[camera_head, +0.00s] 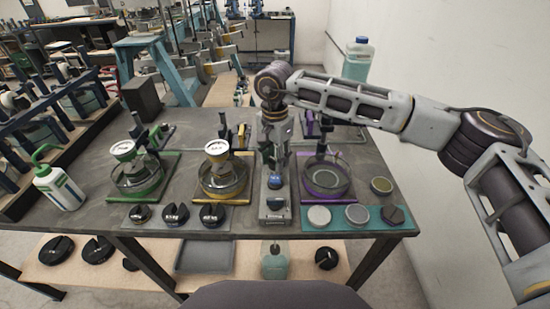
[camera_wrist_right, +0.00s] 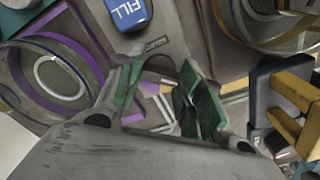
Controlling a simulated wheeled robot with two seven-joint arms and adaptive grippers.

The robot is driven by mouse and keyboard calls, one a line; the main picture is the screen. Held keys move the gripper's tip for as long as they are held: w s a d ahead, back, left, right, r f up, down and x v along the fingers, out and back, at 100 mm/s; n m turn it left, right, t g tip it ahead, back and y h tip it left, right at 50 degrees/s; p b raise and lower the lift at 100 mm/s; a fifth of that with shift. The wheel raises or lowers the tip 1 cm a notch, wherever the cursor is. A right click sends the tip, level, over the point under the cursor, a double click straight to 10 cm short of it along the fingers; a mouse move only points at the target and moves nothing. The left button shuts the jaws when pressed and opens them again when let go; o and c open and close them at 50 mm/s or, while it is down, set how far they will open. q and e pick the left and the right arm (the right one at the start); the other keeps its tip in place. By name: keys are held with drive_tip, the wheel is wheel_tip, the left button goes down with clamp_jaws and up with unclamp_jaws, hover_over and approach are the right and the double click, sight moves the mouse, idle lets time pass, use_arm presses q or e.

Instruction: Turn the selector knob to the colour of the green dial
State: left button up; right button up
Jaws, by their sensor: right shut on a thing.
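The green dial (camera_head: 122,148) is a white-faced gauge above a clear bowl on a green-edged mat at the left of the table. A narrow grey control panel (camera_head: 275,213) stands between the yellow and purple stations. My right gripper (camera_head: 273,163) points down over its far part. In the right wrist view my right gripper (camera_wrist_right: 158,98) has its green-padded fingers shut around the selector knob, which is mostly hidden between them. Purple, white and yellow marks show beside the fingers. A blue FILL button (camera_wrist_right: 129,12) is on the panel near the fingers. My left gripper is out of view.
The yellow dial (camera_head: 216,148) stands left of the gripper and a purple-rimmed bowl (camera_head: 324,178) stands right.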

sight(275, 159)
drive_tip(key=shift+r, duration=0.1)
drive_tip(key=o, duration=1)
drive_tip(key=shift+r, duration=5.95)
